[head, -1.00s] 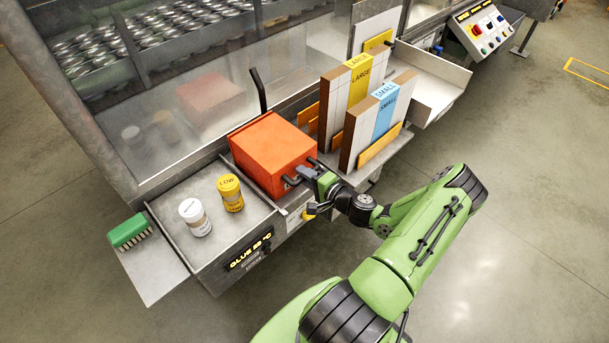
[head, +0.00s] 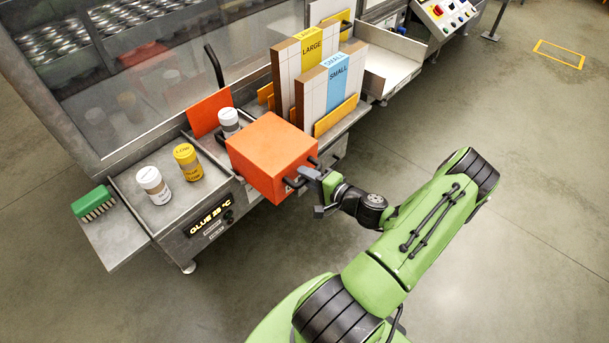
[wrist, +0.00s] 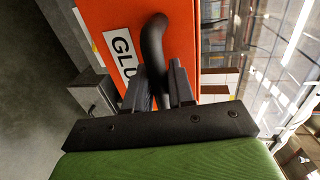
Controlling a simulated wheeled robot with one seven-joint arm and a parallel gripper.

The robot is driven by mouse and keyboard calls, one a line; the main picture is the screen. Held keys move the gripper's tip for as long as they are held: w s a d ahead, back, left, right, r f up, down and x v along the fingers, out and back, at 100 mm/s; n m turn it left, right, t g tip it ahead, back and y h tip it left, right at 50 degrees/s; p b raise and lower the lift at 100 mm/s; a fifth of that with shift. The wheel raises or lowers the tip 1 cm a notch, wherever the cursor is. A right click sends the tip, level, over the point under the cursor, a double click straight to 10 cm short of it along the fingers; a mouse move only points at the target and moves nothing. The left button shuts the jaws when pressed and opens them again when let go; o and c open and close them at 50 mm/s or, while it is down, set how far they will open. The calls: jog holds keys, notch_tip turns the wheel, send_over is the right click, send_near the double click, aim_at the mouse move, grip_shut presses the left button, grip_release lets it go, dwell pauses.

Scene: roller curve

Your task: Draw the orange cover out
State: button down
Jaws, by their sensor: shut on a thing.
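The orange cover (head: 270,150) is a box with a black handle (head: 295,183) on its front. It sticks out past the front edge of the machine. My gripper (head: 308,177) is shut on this handle. In the wrist view, the fingers of my gripper (wrist: 160,88) close around the black handle (wrist: 155,40), in front of the cover's orange face (wrist: 108,12) with its partly hidden "GLU" label. Behind the cover, a white canister (head: 229,122) stands exposed near an upright orange panel (head: 210,112).
A green brush (head: 93,203) lies on the left shelf. Carton stacks (head: 325,90) stand close on the right. The floor (head: 420,130) in front is open.

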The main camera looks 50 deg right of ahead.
dwell(0.3)
jog(key=c, duration=1.1)
grip_release()
jog(key=b+v, duration=0.1)
jog(key=v, duration=1.4)
jog(key=shift+s, duration=0.35)
jog(key=shift+a, duration=0.1)
